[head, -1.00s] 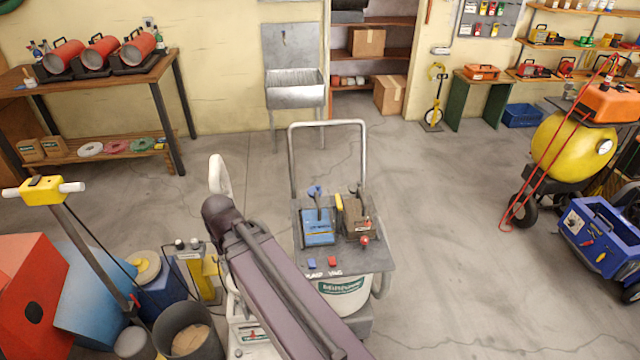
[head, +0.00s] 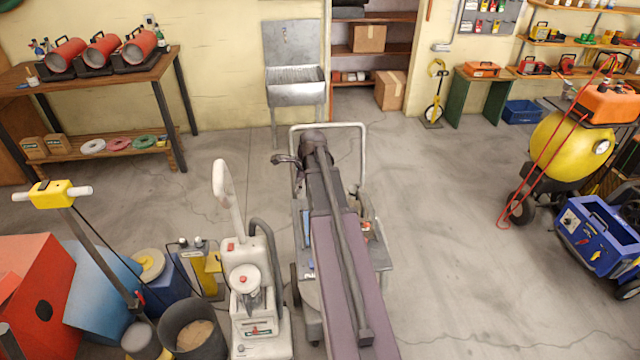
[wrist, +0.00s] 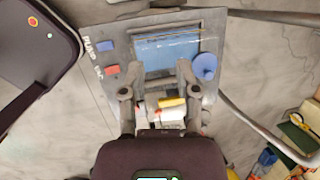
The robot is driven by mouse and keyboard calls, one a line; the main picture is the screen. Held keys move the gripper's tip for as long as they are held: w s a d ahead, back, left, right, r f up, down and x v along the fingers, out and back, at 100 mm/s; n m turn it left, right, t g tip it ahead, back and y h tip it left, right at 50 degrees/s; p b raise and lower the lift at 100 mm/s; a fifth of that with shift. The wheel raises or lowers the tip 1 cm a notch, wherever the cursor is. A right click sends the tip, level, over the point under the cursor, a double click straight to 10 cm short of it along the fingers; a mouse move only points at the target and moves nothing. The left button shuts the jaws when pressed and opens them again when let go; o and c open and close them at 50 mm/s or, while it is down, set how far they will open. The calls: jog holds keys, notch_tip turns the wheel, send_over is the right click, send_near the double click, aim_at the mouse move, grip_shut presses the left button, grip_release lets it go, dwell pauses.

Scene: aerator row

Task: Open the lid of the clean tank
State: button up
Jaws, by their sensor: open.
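In the wrist view a flat blue lid (wrist: 165,55) sits closed on the grey top deck (wrist: 107,95) of the wheeled machine. A round blue knob (wrist: 205,66) is at the lid's right side. I can read no label saying which tank is the clean one. My gripper (wrist: 158,68) is open, its two fingers over the near part of the lid; whether they touch it I cannot tell. A yellow piece (wrist: 172,102) and a white piece (wrist: 172,115) show between the finger bases. In the head view my arm covers most of the deck, leaving a sliver of blue lid (head: 306,235).
A blue switch (wrist: 106,46) and a red switch (wrist: 112,70) sit on the deck by PUMP and VAC labels. The push handle (head: 328,126) rises behind. A white machine (head: 247,280) stands close on the left. Floor to the right (head: 440,220) is clear.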

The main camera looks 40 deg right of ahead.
jog(key=d+r+m+t+p, duration=0.1)
jog(key=d+r+m, duration=0.1)
jog(key=d+m, duration=0.6)
jog(key=s+d, duration=0.1)
jog(key=d, duration=0.4)
jog(key=shift+d+r, duration=0.2)
jog(key=shift+w+f, duration=0.1)
jog(key=shift+f, duration=0.05)
jog(key=b+x, duration=1.2)
jog(key=x, duration=0.1)
jog(key=shift+w+d+f, duration=0.1)
jog(key=shift+w+f, duration=0.1)
jog(key=shift+f, duration=0.05)
